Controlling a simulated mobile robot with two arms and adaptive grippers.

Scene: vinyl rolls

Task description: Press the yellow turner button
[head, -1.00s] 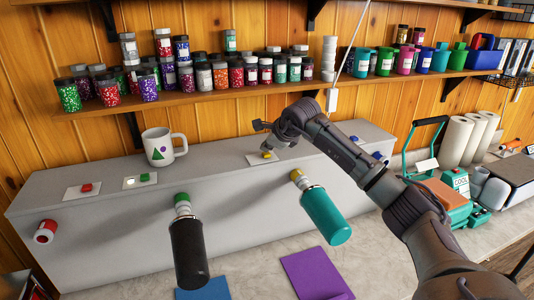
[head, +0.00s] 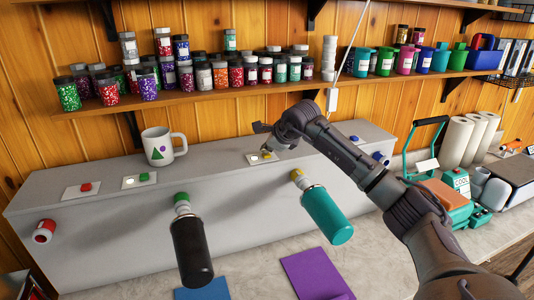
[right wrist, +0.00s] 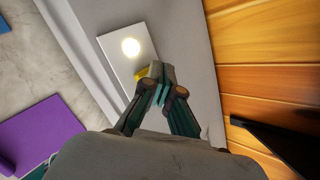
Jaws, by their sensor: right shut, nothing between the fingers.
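The yellow button (head: 267,155) sits on a small white plate (right wrist: 112,48) on top of the grey ledge. A bright white round light (right wrist: 131,47) glows on that plate beside it. My right gripper (right wrist: 160,75) is shut and empty, pointing down at the yellow button. In the right wrist view its fingertips partly cover the button (right wrist: 141,74); I cannot tell for sure whether they touch it. A teal tumbler (head: 327,215) hangs on the yellow-marked turner (head: 297,175) on the ledge's front face. My left gripper is not in view.
A red button (head: 86,187), a green button (head: 147,176) and a white mug (head: 160,147) stand farther left on the ledge. A black tumbler (head: 190,250) hangs on the green-marked turner. A shelf of jars (head: 230,90) runs above. A purple sheet (head: 315,275) lies below.

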